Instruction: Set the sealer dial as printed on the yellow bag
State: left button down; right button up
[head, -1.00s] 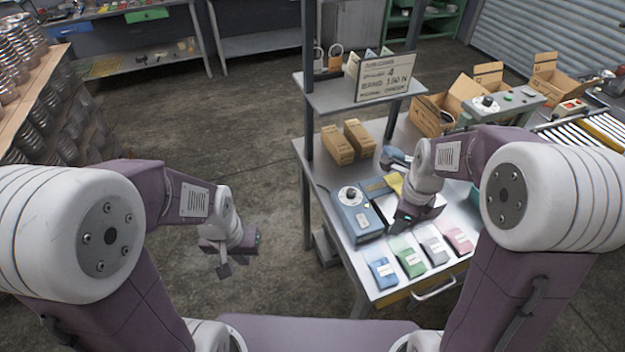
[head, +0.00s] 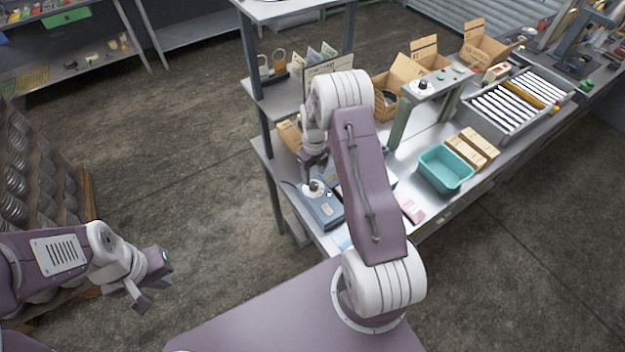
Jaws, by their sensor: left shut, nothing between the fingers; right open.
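The blue sealer (head: 325,212) sits on the metal bench near its left end. Its round white dial with a dark knob (head: 314,186) faces up. My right gripper (head: 311,169) is open and points down just above the dial; I cannot tell whether it touches the knob. The dial's marks are too small to read. The yellow bag is not visible; my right arm covers much of the bench beside the sealer. My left gripper (head: 141,296) is shut and empty, over the floor at the lower left, away from the bench.
A pink bag (head: 411,210) lies near the bench's front edge. A teal bin (head: 445,170) and brown boxes (head: 465,153) stand to the right, before a roller conveyor (head: 510,105). A shelf with a partly hidden sign (head: 325,68) rises behind the sealer.

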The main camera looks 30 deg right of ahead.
aim_at(314, 184)
notch_tip(314, 184, down, 5)
jog(key=shift+w+r+p, duration=0.15)
jog(key=shift+p, duration=0.6)
jog(key=shift+f, duration=0.55)
jog(key=shift+c, duration=1.2)
grip_shut()
